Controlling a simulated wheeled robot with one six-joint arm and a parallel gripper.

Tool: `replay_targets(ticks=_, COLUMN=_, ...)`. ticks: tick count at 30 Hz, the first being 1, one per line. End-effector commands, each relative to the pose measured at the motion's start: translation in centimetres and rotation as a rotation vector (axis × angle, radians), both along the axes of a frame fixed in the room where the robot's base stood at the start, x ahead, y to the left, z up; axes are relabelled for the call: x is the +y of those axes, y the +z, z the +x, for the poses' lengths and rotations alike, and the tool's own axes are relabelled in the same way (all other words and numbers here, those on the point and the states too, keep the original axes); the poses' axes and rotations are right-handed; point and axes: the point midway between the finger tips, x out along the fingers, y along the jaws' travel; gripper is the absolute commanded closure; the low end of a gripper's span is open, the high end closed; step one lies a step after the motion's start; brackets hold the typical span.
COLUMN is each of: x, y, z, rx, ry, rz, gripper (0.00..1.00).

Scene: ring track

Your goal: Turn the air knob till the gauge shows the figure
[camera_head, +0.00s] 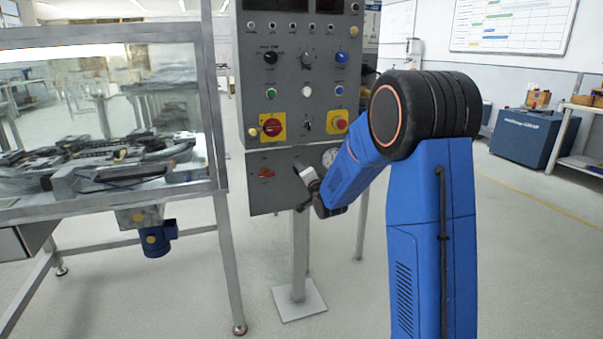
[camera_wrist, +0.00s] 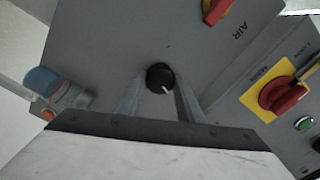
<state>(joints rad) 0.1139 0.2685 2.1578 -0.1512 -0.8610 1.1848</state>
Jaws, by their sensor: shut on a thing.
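The black air knob (camera_wrist: 160,77) sits between my gripper's two fingers in the wrist view, its white pointer mark toward the lower right. My gripper (camera_wrist: 159,92) is shut on it. In the head view my gripper (camera_head: 301,168) reaches the grey lower panel (camera_head: 262,194), and the knob cannot be made out there. The round white gauge (camera_head: 329,157) is on that panel to the right, partly hidden by my arm. Its needle and figures are too small to read.
A red lever (camera_head: 266,173) is left of my gripper, by the AIR label (camera_wrist: 239,31) in the wrist view. Above are the main switch (camera_head: 272,126) and a red button on yellow (camera_head: 340,123). A glass-walled bench (camera_head: 212,110) stands left.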

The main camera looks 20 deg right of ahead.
Motion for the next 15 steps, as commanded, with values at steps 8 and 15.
replay_targets(ticks=8, x=-0.11, y=0.08, z=0.04, rx=-0.002, ry=-0.002, rz=0.036, gripper=0.89)
replay_targets(ticks=15, x=-0.14, y=0.08, z=0.04, rx=-0.002, ry=-0.002, rz=0.037, gripper=0.89)
